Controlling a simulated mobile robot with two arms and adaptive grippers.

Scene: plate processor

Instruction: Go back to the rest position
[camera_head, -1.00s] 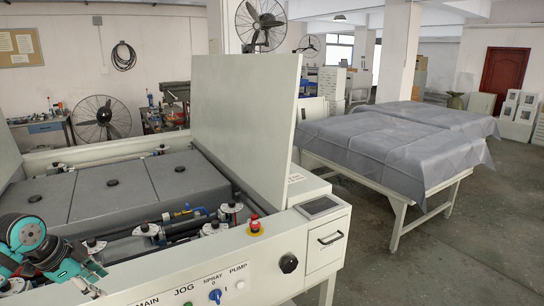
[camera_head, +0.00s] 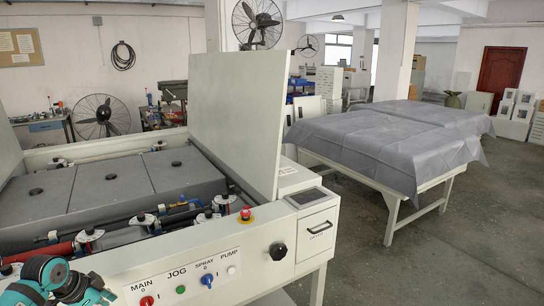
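My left arm enters at the lower left corner of the head view. Its teal and dark gripper (camera_head: 86,289) is cut off by the bottom edge, so its fingertips are hidden. It is in front of the plate processor (camera_head: 200,263), left of the panel labelled MAIN, JOG, SPRAY and PUMP. I see nothing held in the visible part. My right gripper is not in view.
The processor's raised cover (camera_head: 232,120) stands upright above the grey inner blocks (camera_head: 112,180). A red-topped button (camera_head: 246,214) is on its front edge. A table under a grey sheet (camera_head: 385,150) stands to the right. The floor (camera_head: 480,240) at the right front is clear.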

